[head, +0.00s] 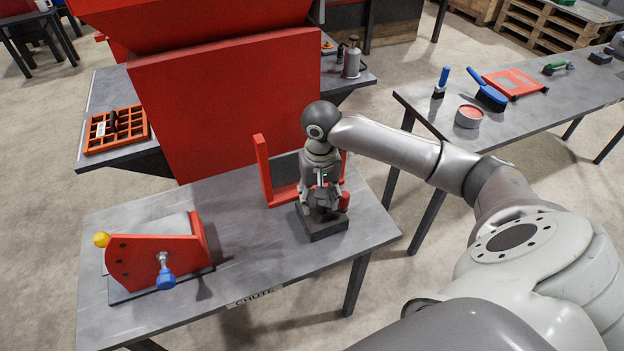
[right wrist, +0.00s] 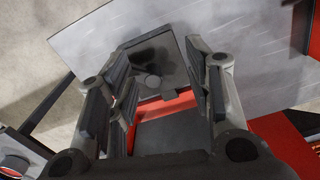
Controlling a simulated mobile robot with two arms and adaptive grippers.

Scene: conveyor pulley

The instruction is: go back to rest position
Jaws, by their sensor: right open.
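My right gripper (head: 323,200) points down over a dark square block (head: 325,232) at the right part of the grey table in the head view. In the right wrist view my right gripper (right wrist: 160,95) has its fingers spread apart, with nothing held between them. The dark block (right wrist: 152,65) shows beyond and between the fingers, with a small round knob-like spot on it. In the head view the gripper hides part of the block, so I cannot tell whether they touch. My left gripper is not in view.
A red bracket (head: 264,172) stands close behind my right gripper. A red-sided roller unit (head: 150,262) with blue and yellow knobs sits at the table's left. A large red hopper (head: 228,105) rises behind. The table's middle front (head: 250,262) is clear.

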